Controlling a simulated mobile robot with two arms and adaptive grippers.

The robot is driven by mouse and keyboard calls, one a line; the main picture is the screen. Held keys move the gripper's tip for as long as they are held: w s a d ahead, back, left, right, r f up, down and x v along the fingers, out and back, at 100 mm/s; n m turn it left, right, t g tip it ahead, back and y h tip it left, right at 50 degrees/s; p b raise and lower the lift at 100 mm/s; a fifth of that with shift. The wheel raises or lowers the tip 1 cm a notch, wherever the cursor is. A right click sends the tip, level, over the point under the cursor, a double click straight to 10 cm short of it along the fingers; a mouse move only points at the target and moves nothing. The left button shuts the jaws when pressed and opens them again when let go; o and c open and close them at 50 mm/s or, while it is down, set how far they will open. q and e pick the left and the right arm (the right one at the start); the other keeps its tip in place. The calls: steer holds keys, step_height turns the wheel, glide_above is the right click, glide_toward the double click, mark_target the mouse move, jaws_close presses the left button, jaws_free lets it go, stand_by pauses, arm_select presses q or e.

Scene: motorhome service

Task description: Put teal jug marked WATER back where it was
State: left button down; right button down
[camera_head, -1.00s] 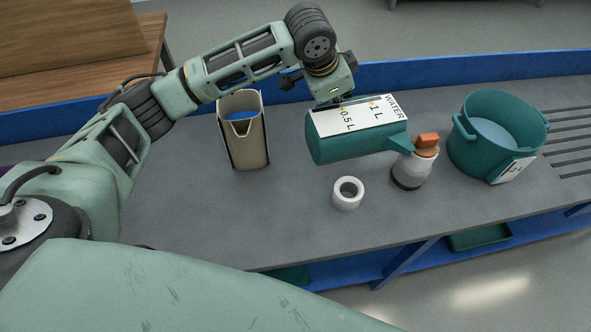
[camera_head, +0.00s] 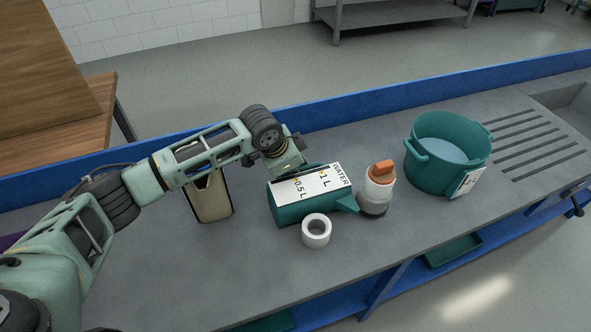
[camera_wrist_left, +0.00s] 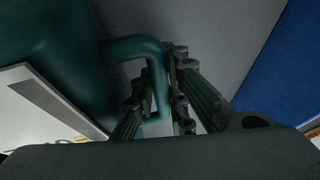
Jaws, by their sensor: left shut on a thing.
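The teal jug marked WATER (camera_head: 290,211) lies tipped on its side in the head view, its white scale label facing up and its spout pointing right. My left gripper (camera_wrist_left: 165,105) is shut on the jug's teal handle, which shows in the left wrist view. In the head view my left wrist covers the handle and fingertips. The jug is low over the grey counter (camera_head: 420,225); I cannot tell whether it touches it. My right gripper is not in view.
A white ring-shaped roll (camera_head: 316,231) stands just in front of the jug. A bottle with an orange top (camera_head: 377,190) is close to its spout. A beige container (camera_head: 212,200) stands left, and a teal pot (camera_head: 448,153) right. The front-left counter is clear.

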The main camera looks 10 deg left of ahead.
arm_select(q)
steer(key=c, duration=1.7)
jaws_free()
steer(key=shift+c, duration=0.2)
steer(key=shift+r, duration=0.1)
